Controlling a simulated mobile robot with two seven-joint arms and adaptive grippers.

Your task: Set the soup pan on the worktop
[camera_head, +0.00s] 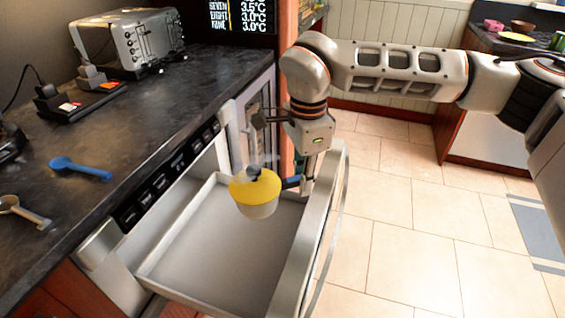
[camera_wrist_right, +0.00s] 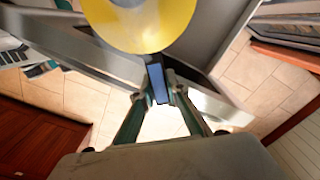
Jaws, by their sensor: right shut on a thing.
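The soup pan (camera_head: 257,208) is a small pale pan with yellow contents and wisps of steam above it. A small dark thing shows at its far rim. It looks upright over the open drawer; I cannot tell exactly how high above the drawer floor it is. My right gripper (camera_head: 293,182) is shut on the pan's blue handle, at the pan's right side. In the wrist view the handle (camera_wrist_right: 158,84) lies between the fingers, with the yellow contents (camera_wrist_right: 140,22) beyond. The dark worktop (camera_head: 130,118) is at the left. My left gripper is out of view.
The microwave drawer (camera_head: 205,270) is pulled out below the worktop, its tall front panel (camera_head: 318,225) at the right. A toaster (camera_head: 128,42), dark appliances, a blue spoon (camera_head: 80,168) and a grey scoop (camera_head: 22,212) are on the worktop. Bare worktop lies between them.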

